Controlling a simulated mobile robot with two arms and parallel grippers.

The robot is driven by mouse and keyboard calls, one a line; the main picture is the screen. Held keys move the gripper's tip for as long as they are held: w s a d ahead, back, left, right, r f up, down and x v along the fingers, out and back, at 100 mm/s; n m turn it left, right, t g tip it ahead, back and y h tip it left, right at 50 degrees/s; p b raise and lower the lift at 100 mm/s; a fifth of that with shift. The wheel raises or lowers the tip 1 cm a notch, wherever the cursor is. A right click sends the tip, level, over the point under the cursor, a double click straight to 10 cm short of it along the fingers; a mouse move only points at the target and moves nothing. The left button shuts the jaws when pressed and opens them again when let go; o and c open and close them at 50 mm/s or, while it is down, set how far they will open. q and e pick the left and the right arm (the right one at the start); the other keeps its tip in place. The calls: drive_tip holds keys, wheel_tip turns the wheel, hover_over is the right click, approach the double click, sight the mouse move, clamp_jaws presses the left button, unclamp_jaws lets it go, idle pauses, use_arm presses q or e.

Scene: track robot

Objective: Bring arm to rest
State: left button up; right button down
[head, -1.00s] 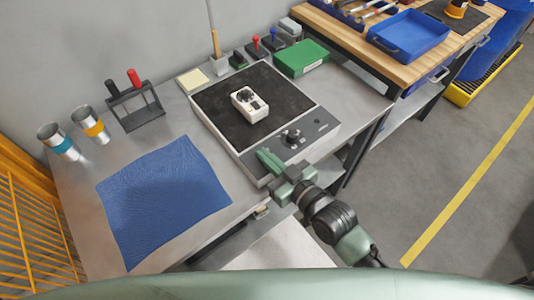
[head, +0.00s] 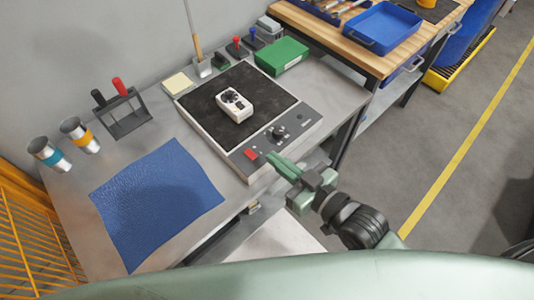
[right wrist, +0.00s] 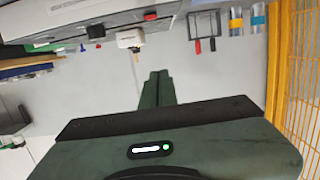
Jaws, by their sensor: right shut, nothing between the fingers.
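My right gripper (head: 285,167) is shut and empty in the head view. I cannot tell whether the fingertips touch the device. In the right wrist view the closed fingers (right wrist: 158,85) point toward the bench and wall, with nothing between them. My left gripper is not in view.
A white box with a dark dial (head: 236,107) sits on the device. A blue cloth (head: 155,205), two metal cups (head: 75,133) and a tool rack (head: 124,112) are on the grey bench. A green box (head: 281,56) stands behind. Open floor (head: 440,140) lies to the right.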

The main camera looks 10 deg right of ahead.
drive_tip(key=shift+s+d+r, duration=0.1)
drive_tip(key=shift+s, duration=0.05)
idle(0.5)
drive_tip(key=s+d+f+m+g+h, duration=0.15)
drive_tip(key=d+f, duration=0.25)
drive_tip(key=f, duration=0.7)
drive_tip(key=s+d+f+m+g+h, duration=0.1)
drive_tip(key=d+f+g+h, duration=0.2)
drive_tip(key=f, duration=0.8)
drive_tip(key=s+d+f+m+h, duration=0.1)
drive_tip(key=d+f+h, duration=0.3)
drive_tip(key=f, duration=0.7)
drive_tip(key=s+d+f+g, duration=0.2)
drive_tip(key=s+d+f, duration=0.1)
drive_tip(key=s+f, duration=0.35)
drive_tip(key=s+d+f+g, duration=0.2)
drive_tip(key=s+d+f, duration=0.1)
drive_tip(key=s+f, duration=0.35)
drive_tip(key=s+f+g, duration=0.2)
drive_tip(key=s+f, duration=0.1)
drive_tip(key=s, duration=0.4)
drive_tip(key=s+f+m+g+h, duration=0.1)
drive_tip(key=s+f, duration=0.3)
drive_tip(key=s, duration=0.3)
drive_tip(key=shift+s+a+f+g, duration=0.2)
drive_tip(key=shift+s+f+g, duration=0.05)
drive_tip(key=shift+s+g, duration=0.15)
